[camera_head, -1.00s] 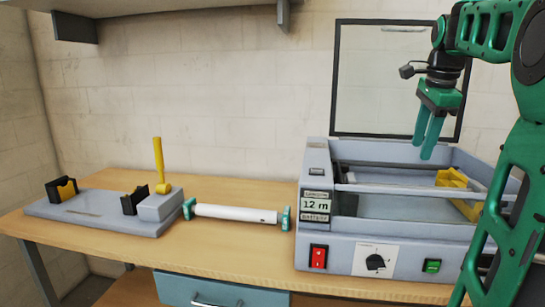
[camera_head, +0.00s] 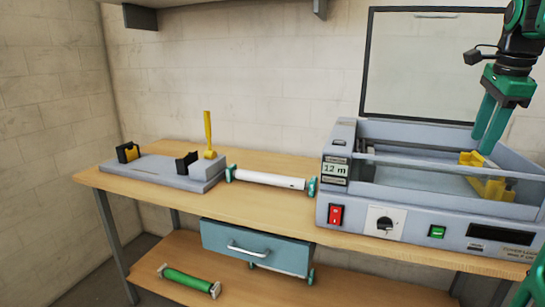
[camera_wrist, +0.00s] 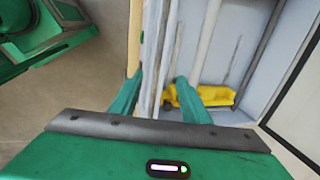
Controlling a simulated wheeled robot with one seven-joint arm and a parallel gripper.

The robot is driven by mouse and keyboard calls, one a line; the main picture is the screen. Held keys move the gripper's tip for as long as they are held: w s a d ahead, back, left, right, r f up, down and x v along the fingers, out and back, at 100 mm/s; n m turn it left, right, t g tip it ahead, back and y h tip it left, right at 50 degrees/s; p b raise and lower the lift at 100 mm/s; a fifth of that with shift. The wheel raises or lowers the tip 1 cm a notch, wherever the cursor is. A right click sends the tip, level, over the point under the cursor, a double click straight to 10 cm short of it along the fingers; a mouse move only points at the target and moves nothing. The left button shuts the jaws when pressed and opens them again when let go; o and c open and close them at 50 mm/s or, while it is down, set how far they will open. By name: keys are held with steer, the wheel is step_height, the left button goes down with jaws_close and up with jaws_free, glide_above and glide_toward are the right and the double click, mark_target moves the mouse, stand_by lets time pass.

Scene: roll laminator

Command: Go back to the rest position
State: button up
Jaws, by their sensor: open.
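My green gripper (camera_head: 487,128) hangs fingers-down above the right part of the grey laminator (camera_head: 340,190) in the head view. In the wrist view my gripper (camera_wrist: 158,95) shows two green fingers apart with nothing between them. A yellow part (camera_head: 490,180) sits inside the laminator's open top, below the fingers; it also shows in the wrist view (camera_wrist: 205,96). The laminator's small display reads "12 m". Its red switch (camera_head: 335,214), dial (camera_head: 384,222) and green button (camera_head: 437,232) are on the front.
A white roller (camera_head: 268,180) with green ends lies on the wooden bench (camera_head: 270,212). Left of it is a grey stand (camera_head: 150,172) with a yellow lever (camera_head: 208,130). A blue drawer (camera_head: 255,247) is below. A green roller (camera_head: 188,281) lies on the lower shelf.

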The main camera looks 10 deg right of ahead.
steer(key=s+a+f+n+g, duration=0.1)
steer(key=s+a+f+n, duration=0.5)
steer(key=f, duration=0.3)
steer(key=s+a+f+n+y, duration=0.1)
steer(key=s+a+f+n, duration=0.5)
steer(key=f, duration=0.3)
steer(key=s+a+f+n+g, duration=0.1)
steer(key=s+a+f+n, duration=0.4)
steer(key=s+a+f, duration=0.2)
step_height(320, 180, down, 2)
steer(key=shift+f+n+g+y, duration=0.1)
steer(key=shift+n+g+y, duration=0.2)
steer(key=shift+n+y, duration=0.1)
steer(key=shift+a, duration=0.1)
steer(key=shift+w+f, duration=0.2)
steer(key=shift+w, duration=0.45)
